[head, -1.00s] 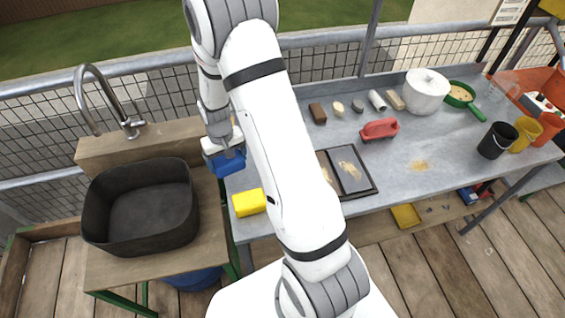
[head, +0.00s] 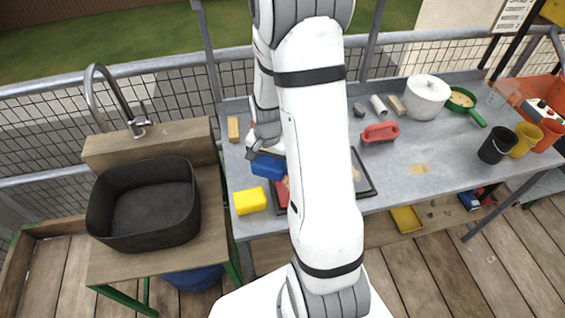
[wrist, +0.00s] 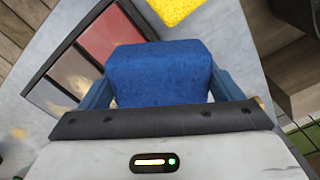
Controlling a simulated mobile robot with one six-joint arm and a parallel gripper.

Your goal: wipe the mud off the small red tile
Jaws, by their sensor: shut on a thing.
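My gripper (wrist: 155,92) is shut on a blue sponge (wrist: 160,72). In the head view the blue sponge (head: 268,167) is near the left end of the grey table, by the dark tray's upper left. A red tile (wrist: 115,33) lies in the dark-framed tray (wrist: 62,50); in the head view a strip of the red tile (head: 282,192) shows below the sponge. The sponge covers part of the tray in the wrist view. I cannot tell whether it touches the tile. No clear mud patch shows on the visible red part.
A yellow sponge (head: 250,201) lies left of the tray. A brownish tile (wrist: 78,68) sits beside the red one. A red-handled tool (head: 380,132), white pot (head: 426,97) and black bucket (head: 496,143) stand farther right. A black basin (head: 145,205) is at left.

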